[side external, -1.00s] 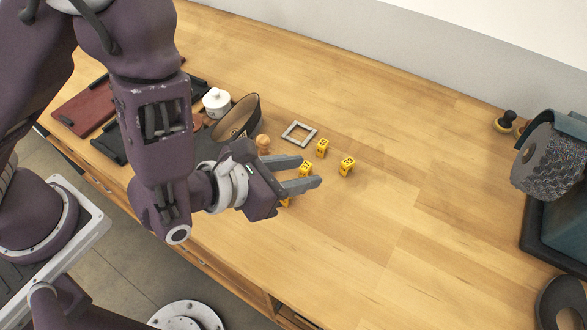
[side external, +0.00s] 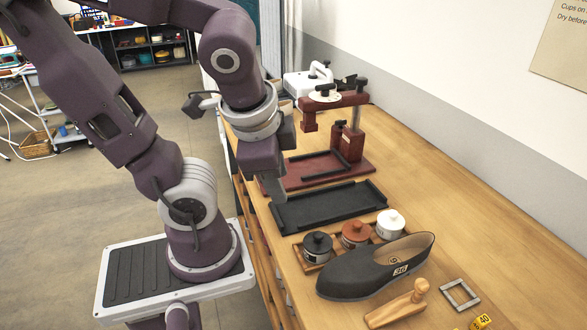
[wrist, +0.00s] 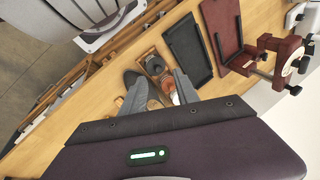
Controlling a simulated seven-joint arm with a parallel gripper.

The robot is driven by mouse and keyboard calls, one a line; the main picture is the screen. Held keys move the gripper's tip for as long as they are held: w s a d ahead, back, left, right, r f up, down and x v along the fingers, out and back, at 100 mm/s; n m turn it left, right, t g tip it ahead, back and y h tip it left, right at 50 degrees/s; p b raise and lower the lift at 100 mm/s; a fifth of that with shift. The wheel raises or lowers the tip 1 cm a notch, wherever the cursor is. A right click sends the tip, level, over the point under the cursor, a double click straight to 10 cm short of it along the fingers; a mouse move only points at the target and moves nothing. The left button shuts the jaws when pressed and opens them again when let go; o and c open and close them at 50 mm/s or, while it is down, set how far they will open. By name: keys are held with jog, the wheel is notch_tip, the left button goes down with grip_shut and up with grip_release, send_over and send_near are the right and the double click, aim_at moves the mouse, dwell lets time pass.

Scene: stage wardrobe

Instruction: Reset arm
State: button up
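My gripper (side external: 272,188) hangs above the left edge of the bench, beside the near left end of the black tray (side external: 345,206). In the wrist view, the two grey fingers of my gripper (wrist: 161,74) stand apart. I see nothing held between them; the jars show on the bench beyond. My arm is folded back toward its base on the left. In the side external view, one finger mostly hides the other.
A dark red press (side external: 352,142) stands behind the tray. Black (side external: 317,249), brown (side external: 355,236) and white (side external: 390,225) lidded jars sit before it. Bench's right side is clear.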

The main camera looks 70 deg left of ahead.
jog(key=w+d+r+n+t+h, duration=0.1)
jog(key=d+r+n+t+h, duration=0.1)
jog(key=d+r+n+h, duration=0.1)
jog(key=shift+d+r+n, duration=0.55)
jog(key=shift+d+n, duration=0.05)
jog(key=shift+d, duration=0.05)
